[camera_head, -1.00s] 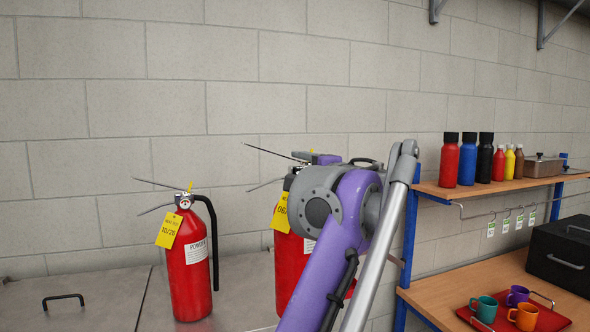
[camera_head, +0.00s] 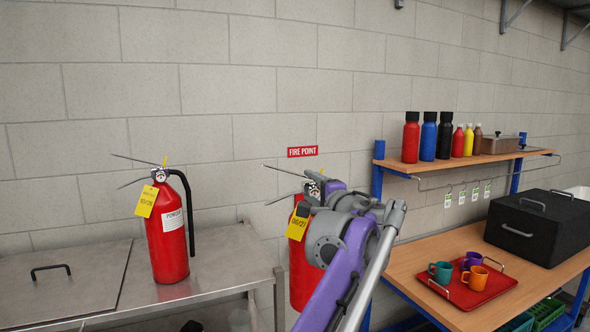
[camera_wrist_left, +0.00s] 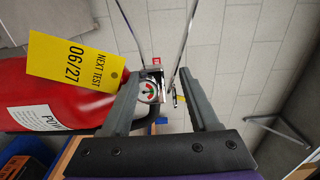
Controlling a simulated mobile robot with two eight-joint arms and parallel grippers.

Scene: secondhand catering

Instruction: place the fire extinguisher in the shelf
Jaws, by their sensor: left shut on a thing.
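A red fire extinguisher (camera_head: 303,275) with a yellow tag hangs upright from my left gripper (camera_head: 322,190). In the left wrist view the gripper (camera_wrist_left: 165,92) is shut on its valve and handle, beside the gauge; the red body (camera_wrist_left: 65,100) lies to the left, with a tag reading 06/27. My purple and grey arm hides part of the body. In the head view it is in front of the gap between the steel counter and the workbench. The wooden shelf (camera_head: 400,168) above the workbench is to the right, carrying bottles. My right gripper is not in view.
A second red extinguisher (camera_head: 168,240) tagged 10/26 stands on the steel counter (camera_head: 215,275). A FIRE POINT sign (camera_head: 302,151) is on the wall. The workbench (camera_head: 415,262) holds a red tray (camera_head: 468,298) with cups and a black case (camera_head: 535,230).

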